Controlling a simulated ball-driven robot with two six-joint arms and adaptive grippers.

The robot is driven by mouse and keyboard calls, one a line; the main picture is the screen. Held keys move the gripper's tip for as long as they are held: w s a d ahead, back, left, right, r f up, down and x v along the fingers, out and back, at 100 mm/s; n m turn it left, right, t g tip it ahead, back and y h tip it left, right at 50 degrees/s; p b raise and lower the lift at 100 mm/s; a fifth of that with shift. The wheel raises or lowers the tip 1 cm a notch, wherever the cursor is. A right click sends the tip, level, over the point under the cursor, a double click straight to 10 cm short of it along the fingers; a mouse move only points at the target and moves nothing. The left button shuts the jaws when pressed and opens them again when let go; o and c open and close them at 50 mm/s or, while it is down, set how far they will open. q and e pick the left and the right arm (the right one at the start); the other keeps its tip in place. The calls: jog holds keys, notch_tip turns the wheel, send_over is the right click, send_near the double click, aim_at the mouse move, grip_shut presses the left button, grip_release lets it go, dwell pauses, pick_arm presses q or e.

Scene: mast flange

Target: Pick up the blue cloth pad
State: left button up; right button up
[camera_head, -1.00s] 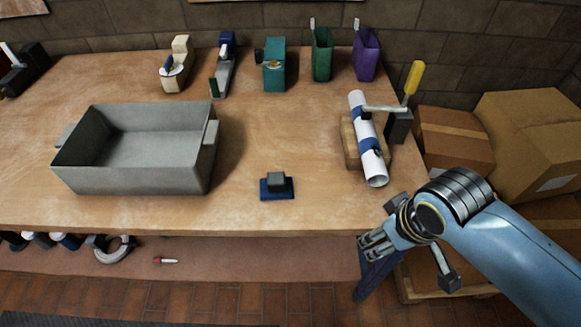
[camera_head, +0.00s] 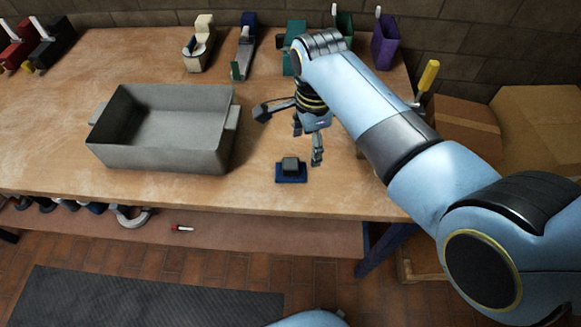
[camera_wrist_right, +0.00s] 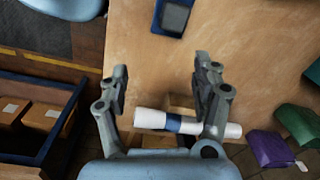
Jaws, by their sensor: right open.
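The blue cloth pad (camera_head: 291,180) lies flat on the wooden bench near its front edge, with a dark grey block (camera_head: 290,164) on top. In the right wrist view the pad (camera_wrist_right: 158,16) shows at the top edge, partly cut off, beyond the fingertips. My right gripper (camera_head: 308,142) is above the bench, just behind and to the right of the pad, pointing down. Its fingers (camera_wrist_right: 161,72) are spread wide and empty, apart from the pad. My left gripper is not in view.
A grey bin (camera_head: 165,157) stands left of the pad. A white tube with blue bands (camera_wrist_right: 185,124) lies on a wooden block, mostly hidden behind my arm in the head view. Several tools and holders line the back. Bench left of the pad is clear up to the bin.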

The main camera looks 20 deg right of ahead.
aim_at(291, 163)
jog(key=w+a+m, duration=0.3)
jog(key=shift+f+g, duration=0.15)
jog(key=shift+g, duration=0.15)
notch_tip(291, 163, down, 6)
jog(key=b, duration=0.6)
notch_tip(291, 163, down, 5)
jog(key=b, duration=0.6)
jog(key=shift+b, duration=0.35)
jog(key=shift+r, duration=0.2)
jog(key=shift+c, duration=0.2)
jog(key=c, duration=1.2)
